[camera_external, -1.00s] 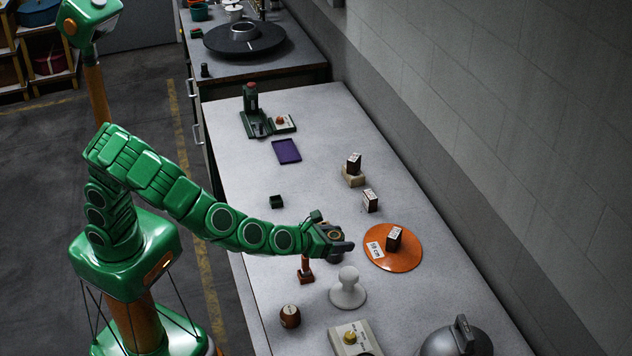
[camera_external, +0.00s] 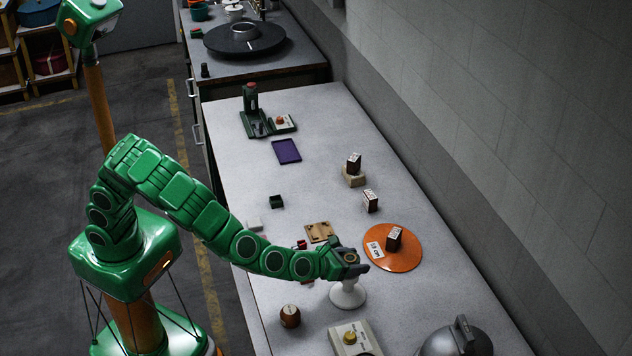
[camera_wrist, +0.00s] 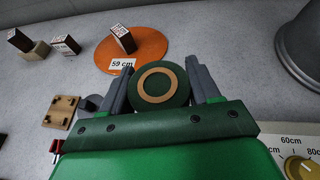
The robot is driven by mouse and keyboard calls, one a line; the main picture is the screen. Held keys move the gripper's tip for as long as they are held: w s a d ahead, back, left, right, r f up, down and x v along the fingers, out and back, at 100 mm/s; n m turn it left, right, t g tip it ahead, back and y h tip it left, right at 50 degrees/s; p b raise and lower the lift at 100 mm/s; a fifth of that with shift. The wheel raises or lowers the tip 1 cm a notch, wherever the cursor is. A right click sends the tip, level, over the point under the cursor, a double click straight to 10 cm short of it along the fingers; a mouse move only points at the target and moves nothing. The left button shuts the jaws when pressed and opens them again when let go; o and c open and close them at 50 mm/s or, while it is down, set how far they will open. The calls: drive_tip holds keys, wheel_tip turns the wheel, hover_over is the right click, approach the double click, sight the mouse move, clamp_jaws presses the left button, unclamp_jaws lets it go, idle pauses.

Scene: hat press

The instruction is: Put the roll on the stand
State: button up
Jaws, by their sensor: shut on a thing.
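My gripper (camera_external: 362,262) is shut on a round dark green roll with a tan ring on its face; the roll (camera_wrist: 158,86) shows between the two grey fingers in the wrist view. In the external view my gripper is directly over a white stand (camera_external: 348,294) with a wide round foot. The stand's top is hidden behind the gripper, so I cannot tell whether the roll touches it.
An orange disc (camera_external: 393,255) bearing a dark block and a "59 cm" label lies to the right. A wooden board (camera_external: 320,232) lies behind. A brown knob-like object (camera_external: 290,316), a dial box (camera_external: 354,340) and a grey dome (camera_external: 455,340) are in front.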

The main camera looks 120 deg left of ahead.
drive_tip(key=shift+f, duration=0.55)
drive_tip(key=shift+f, duration=0.15)
drive_tip(key=o, duration=1.1)
drive_tip(key=shift+c, duration=0.2)
drive_tip(key=shift+d+r, duration=0.1)
drive_tip(key=shift+r, duration=0.1)
drive_tip(key=v, duration=1.2)
